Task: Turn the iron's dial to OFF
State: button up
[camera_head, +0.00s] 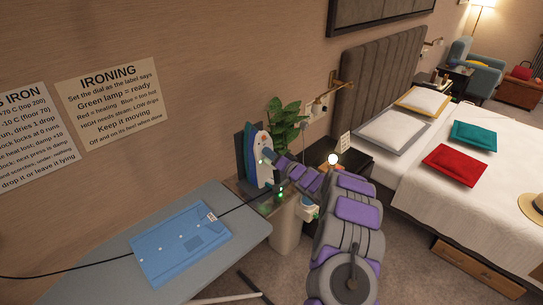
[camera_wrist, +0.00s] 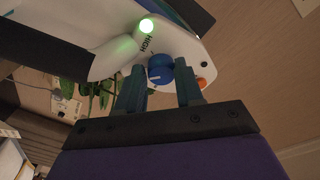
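The iron (camera_head: 263,170), white and blue, stands upright beyond the far end of the ironing board. My arm reaches to it, and the fingertips are too small to make out in the head view. In the wrist view the iron's white body (camera_wrist: 186,44) fills the top. Its blue dial (camera_wrist: 159,70) carries a white mark, and the word HIGH is printed near it. A green light (camera_wrist: 146,26) glows beside that word. My gripper (camera_wrist: 160,86) is open, with one finger on each side of the dial. I cannot tell whether the fingers touch it.
The ironing board (camera_head: 105,252) holds a folded blue shirt (camera_head: 181,241), with a black cord across it. A plant (camera_head: 286,122) stands behind the iron. The bed (camera_head: 470,205) is at right. Two wall notices hang at left; one is headed IRONING (camera_head: 110,102).

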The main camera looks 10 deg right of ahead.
jog(key=c, duration=0.6)
